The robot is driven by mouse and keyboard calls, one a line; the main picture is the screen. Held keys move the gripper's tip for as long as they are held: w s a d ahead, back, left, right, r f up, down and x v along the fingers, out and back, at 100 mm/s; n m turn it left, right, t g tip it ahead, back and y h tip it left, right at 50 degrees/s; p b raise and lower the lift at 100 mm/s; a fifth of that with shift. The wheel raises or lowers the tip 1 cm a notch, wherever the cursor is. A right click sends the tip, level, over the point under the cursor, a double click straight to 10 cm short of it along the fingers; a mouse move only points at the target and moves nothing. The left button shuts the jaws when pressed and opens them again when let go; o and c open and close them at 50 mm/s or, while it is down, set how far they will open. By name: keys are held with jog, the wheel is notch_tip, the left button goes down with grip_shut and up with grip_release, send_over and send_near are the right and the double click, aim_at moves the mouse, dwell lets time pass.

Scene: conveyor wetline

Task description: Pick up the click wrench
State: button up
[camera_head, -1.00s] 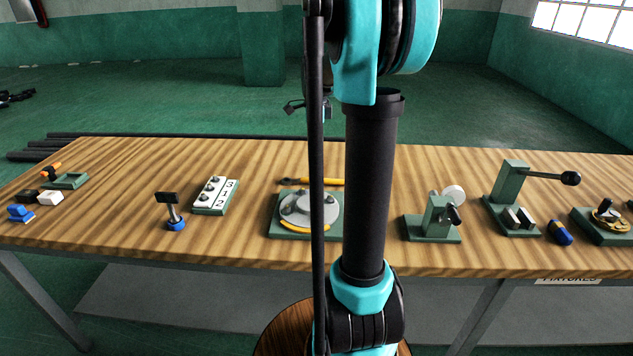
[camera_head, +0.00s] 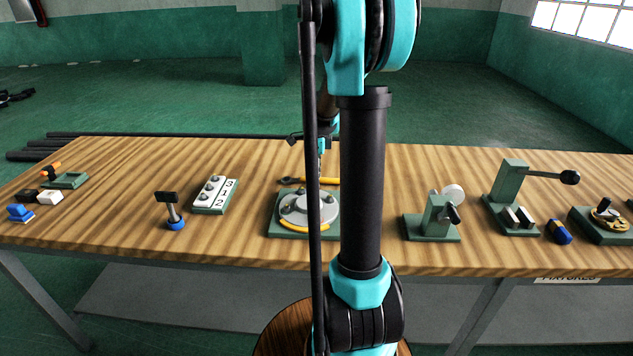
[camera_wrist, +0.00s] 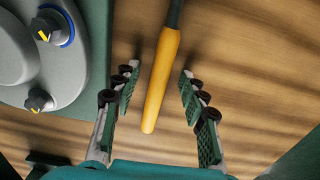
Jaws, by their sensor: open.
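The click wrench (camera_head: 328,181) lies on the wooden table behind the round flange fixture, partly hidden by my arm in the head view. In the wrist view its yellow handle (camera_wrist: 160,85) runs up the picture between the fingers, with a dark shaft beyond it at the top. My gripper (camera_wrist: 160,88) is open, with one green-padded finger on each side of the handle. A gap shows on both sides and neither pad appears to touch it. In the head view my gripper (camera_head: 320,165) is small and partly hidden, above the wrench.
The flange fixture (camera_head: 276,229) stands just in front of the wrench; its grey disc (camera_wrist: 75,75) with bolts is close to the left finger. A numbered block (camera_head: 212,195) stands to the left, a clamp fixture (camera_head: 432,226) to the right. Bare table lies right of the handle.

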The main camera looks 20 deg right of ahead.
grip_shut()
jog(key=shift+r, duration=0.15)
